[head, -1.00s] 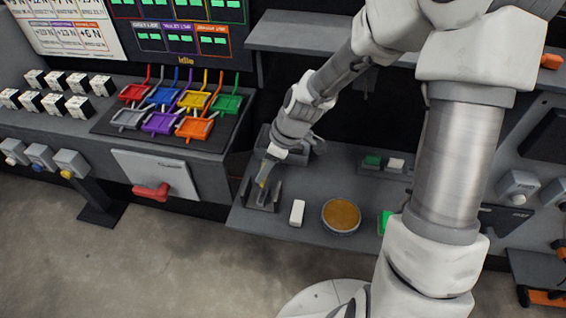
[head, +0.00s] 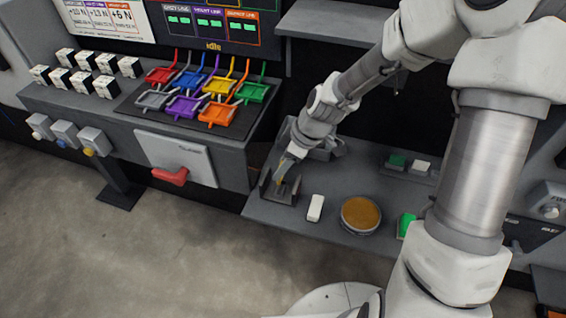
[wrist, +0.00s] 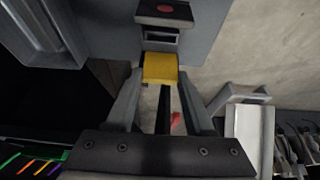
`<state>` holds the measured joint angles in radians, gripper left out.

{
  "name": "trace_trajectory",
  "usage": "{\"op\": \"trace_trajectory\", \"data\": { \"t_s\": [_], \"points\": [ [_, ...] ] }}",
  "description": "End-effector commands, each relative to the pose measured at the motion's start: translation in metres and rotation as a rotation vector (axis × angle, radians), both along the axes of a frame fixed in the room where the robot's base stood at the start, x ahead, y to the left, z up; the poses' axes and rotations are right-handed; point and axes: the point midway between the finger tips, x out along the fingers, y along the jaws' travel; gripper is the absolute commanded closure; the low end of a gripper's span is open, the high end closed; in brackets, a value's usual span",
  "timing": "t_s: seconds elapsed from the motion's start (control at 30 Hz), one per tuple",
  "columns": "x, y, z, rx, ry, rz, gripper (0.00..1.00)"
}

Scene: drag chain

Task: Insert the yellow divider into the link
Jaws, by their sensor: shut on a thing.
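My gripper (wrist: 158,85) is shut on the yellow divider (wrist: 160,70), which sits between its fingertips in the wrist view. Just beyond the divider is a dark grey piece with a slot and a red dot (wrist: 164,11); it may be the link, but I cannot tell. The divider looks close to this piece; contact is not clear. In the head view my gripper (head: 284,168) is at the grey fixture (head: 278,196) with upright sides, at the bench's left end. A small yellow patch shows at the fingertips there.
A white block (head: 315,208), a round brown-topped dish (head: 361,215) and a green piece (head: 406,225) lie to the right on the bench. Coloured frames (head: 205,100) lie on a dark mat at left. A red handle (head: 170,177) projects below.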

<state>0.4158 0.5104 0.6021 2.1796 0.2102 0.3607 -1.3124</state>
Motion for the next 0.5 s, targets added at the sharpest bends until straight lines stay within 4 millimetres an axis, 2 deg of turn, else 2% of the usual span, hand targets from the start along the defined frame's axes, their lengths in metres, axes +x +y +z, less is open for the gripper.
{"op": "trace_trajectory", "data": {
  "t_s": [0.03,0.2,0.5],
  "points": [
    [0.0,0.0,-0.01,0.0,0.001,0.0,0.98],
    [0.0,0.0,-0.024,0.0,0.0,0.0,0.98],
    [0.0,0.0,-0.029,0.0,-0.001,0.001,0.98]
  ]
}}
